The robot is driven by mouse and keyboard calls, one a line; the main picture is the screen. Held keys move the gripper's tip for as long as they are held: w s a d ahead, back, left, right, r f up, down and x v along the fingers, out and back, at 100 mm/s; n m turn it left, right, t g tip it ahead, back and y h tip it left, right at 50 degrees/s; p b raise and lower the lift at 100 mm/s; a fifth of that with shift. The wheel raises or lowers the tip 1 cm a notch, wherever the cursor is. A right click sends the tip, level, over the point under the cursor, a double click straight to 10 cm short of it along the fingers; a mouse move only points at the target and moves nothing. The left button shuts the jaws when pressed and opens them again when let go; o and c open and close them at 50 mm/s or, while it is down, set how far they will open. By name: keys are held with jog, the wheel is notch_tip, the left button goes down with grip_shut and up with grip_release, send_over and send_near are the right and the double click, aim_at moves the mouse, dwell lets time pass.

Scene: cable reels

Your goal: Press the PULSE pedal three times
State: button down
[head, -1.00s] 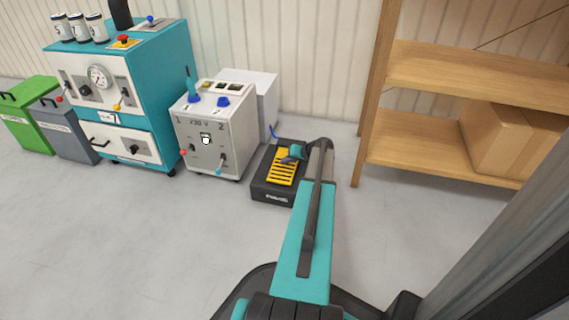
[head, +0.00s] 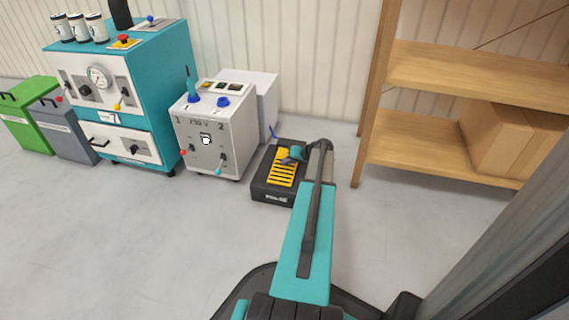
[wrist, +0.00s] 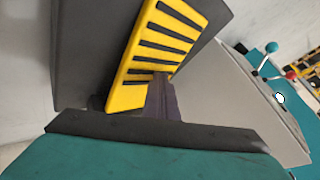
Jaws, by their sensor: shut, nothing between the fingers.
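The PULSE pedal is a yellow, black-slotted plate (head: 283,170) in a dark housing (head: 272,197) on the floor, to the right of the grey 230 V cabinet. The housing's front label is too small to read surely. In the wrist view the yellow plate (wrist: 160,45) fills the upper middle and slants. My gripper (wrist: 163,98) is shut and empty, its dark fingers at the lower part of the plate. I cannot tell if they touch it. In the head view my arm hides the gripper's tips and the pedal's right side.
The grey 230 V cabinet (head: 215,140) with levers and blue knobs stands left of the pedal. A teal machine (head: 150,75) is further left. A wooden shelf (head: 430,150) with a cardboard box (head: 495,138) stands right. The floor in front is clear.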

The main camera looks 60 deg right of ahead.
aim_at(287, 167)
jog(key=shift+a, duration=0.1)
jog(key=shift+r+p, duration=0.9)
jog(key=shift+r, duration=0.65)
jog(key=shift+r, duration=0.1)
jog(key=shift+r+p, duration=1.4)
jog(key=shift+r, duration=1.05)
